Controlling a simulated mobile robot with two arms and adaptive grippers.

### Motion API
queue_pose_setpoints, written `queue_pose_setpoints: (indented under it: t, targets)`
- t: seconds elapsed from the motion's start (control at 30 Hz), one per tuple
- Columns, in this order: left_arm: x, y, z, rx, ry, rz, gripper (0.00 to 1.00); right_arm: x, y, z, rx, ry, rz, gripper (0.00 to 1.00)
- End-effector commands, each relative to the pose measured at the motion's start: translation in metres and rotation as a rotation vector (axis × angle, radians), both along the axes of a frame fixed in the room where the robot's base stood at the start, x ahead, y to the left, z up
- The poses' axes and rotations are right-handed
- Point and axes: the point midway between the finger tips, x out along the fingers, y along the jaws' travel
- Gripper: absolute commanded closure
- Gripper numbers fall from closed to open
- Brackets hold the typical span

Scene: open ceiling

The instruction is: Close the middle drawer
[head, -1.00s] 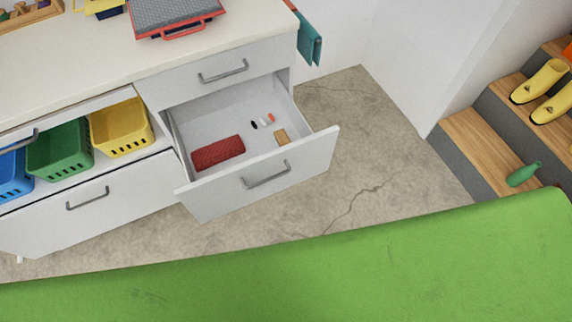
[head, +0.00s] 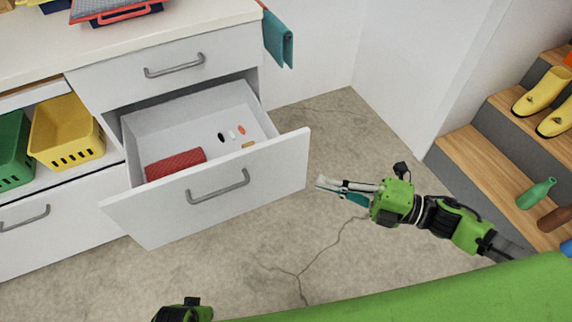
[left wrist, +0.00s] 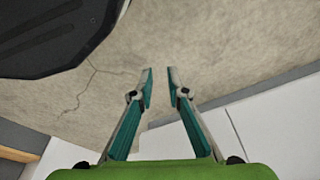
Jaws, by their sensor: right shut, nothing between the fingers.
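The middle drawer (head: 275,176) is pulled well out of the white cabinet, with its front and grey bar handle (head: 218,187) facing me. Inside it lie a red textured block (head: 175,163) and several small items. My right gripper (head: 322,184) is shut and empty. It is just right of the drawer front's right end, apart from it in the picture. My left arm shows only as a green piece at the bottom edge of the head view; its fingers are hidden there. In the left wrist view my left gripper (left wrist: 160,80) is open, with an empty gap between the fingertips.
A closed drawer (head: 175,66) sits above. A yellow basket (head: 66,134) and a green basket (head: 13,150) stand on the shelf at left. A teal cloth (head: 278,39) hangs at the counter's end. Wooden steps (head: 490,170) with a green bottle (head: 536,193) stand right. Concrete floor lies between.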

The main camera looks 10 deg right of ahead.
Motion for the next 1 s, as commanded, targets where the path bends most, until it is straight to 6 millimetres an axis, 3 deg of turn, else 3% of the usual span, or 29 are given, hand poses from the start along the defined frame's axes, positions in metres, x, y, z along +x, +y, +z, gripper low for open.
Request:
queue_pose_setpoints:
  t: [0.27, 0.57, 0.8, 1.0]
  targets:
    - [0.002, 0.0, 0.005, 0.001, -0.002, 0.0, 0.85, 0.017, 0.031, 0.004, 0.004, -0.01, 0.005, 1.0]
    - [0.001, 0.0, 0.002, 0.001, -0.001, 0.0, 0.85, 0.048, 0.088, 0.005, 0.004, -0.008, 0.003, 1.0]
    - [0.004, 0.0, 0.007, 0.0, -0.006, 0.0, 0.85, 0.078, 0.096, 0.003, 0.002, -0.005, 0.002, 1.0]
    - [0.005, 0.0, 0.009, 0.0, -0.007, 0.0, 0.85, 0.086, 0.098, 0.002, 0.002, -0.002, 0.002, 1.0]
